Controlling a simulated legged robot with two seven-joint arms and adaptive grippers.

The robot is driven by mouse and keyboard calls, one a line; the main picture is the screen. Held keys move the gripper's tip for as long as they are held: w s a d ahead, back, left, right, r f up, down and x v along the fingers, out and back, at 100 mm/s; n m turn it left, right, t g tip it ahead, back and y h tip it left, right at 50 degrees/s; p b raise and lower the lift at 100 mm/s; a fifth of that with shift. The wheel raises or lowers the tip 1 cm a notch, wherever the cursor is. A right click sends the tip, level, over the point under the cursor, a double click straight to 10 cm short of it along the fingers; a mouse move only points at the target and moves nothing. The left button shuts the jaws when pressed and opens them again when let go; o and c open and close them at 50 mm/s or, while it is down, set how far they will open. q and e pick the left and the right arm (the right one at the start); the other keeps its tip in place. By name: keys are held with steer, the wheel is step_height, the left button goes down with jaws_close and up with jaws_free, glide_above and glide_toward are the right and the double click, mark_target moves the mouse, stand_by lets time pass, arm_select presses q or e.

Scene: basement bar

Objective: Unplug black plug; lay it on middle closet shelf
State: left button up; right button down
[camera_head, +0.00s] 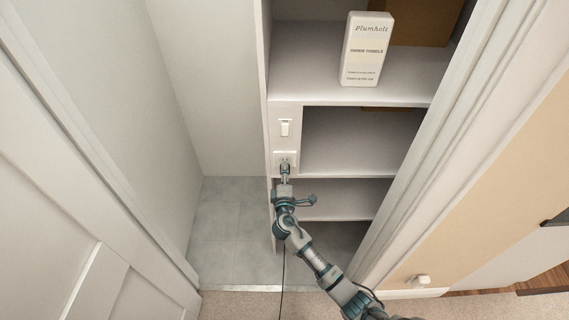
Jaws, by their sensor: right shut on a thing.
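My right gripper (285,176) reaches in from the lower right and is up against the wall outlet (285,155) on the closet's left front panel. It is shut on the black plug, which is mostly hidden by the fingers, so I cannot tell how deep it sits in the outlet. A thin dark cord (282,272) hangs down below the gripper to the floor. The middle closet shelf (345,160), right of the outlet, looks mostly bare. My left gripper is not in view.
A white Plumholt box (366,48) stands on the upper shelf, with a brown box (420,20) behind it. A light switch (285,127) is above the outlet. A lower shelf (345,199) looks empty. A white door (75,200) is at left, and the door frame (455,130) bounds the closet at right.

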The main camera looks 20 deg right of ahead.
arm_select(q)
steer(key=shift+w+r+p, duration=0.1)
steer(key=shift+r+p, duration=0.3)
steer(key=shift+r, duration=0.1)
arm_select(e)
steer(key=shift+v, duration=1.5)
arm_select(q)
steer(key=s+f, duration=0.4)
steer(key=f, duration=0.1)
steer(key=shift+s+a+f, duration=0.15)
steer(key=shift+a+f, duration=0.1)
arm_select(e)
steer(key=s+d+r+n+y, duration=0.2)
steer(key=s+y, duration=0.3)
steer(key=s, duration=1)
steer(key=shift+r+n+t, duration=0.3)
steer(key=shift+n, duration=0.3)
steer(key=shift+f, duration=0.1)
